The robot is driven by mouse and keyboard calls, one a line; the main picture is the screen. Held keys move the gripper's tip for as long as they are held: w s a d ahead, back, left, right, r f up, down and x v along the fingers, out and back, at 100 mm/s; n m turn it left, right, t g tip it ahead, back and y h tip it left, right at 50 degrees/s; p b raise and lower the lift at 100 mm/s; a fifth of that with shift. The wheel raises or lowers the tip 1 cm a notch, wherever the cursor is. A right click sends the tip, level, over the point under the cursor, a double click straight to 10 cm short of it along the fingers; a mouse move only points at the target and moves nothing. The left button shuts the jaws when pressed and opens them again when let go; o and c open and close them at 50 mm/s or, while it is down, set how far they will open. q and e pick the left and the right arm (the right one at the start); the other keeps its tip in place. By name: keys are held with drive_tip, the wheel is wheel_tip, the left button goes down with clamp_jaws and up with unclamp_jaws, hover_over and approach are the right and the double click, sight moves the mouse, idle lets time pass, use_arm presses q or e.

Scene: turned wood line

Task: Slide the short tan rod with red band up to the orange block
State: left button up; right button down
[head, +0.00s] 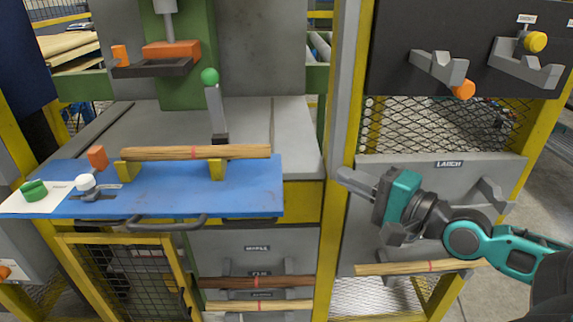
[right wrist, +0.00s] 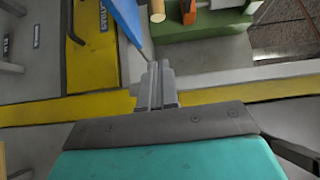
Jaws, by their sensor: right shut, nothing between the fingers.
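A tan rod with a red band (head: 195,152) lies across two yellow V-rests (head: 217,170) on a blue board (head: 250,190). An orange block (head: 97,157) stands beyond the rod's left end, with a gap between them. My right gripper (head: 345,178) is shut and empty, to the right of the board and apart from the rod. In the right wrist view its closed fingers (right wrist: 156,88) point toward the blue board's edge (right wrist: 130,25), and a tan rod end (right wrist: 157,10) shows beyond. My left gripper is not in view.
A yellow post (head: 340,110) stands between the board and the right-hand panel. A green-knobbed lever (head: 214,105) rises behind the rod. A white knob (head: 85,182) sits near the orange block. Other banded rods lie lower down, one at the right (head: 400,269).

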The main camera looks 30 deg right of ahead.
use_arm(q)
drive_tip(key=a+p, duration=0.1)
drive_tip(key=p, duration=0.1)
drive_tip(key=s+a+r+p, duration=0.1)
drive_tip(key=p, duration=0.1)
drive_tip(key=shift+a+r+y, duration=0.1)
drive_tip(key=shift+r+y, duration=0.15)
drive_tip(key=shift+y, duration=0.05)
use_arm(e)
drive_tip(key=a+x, duration=0.3)
drive_tip(key=x, duration=1)
drive_tip(key=shift+s, duration=0.4)
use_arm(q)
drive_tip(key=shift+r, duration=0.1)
use_arm(e)
drive_tip(key=shift+r, duration=0.1)
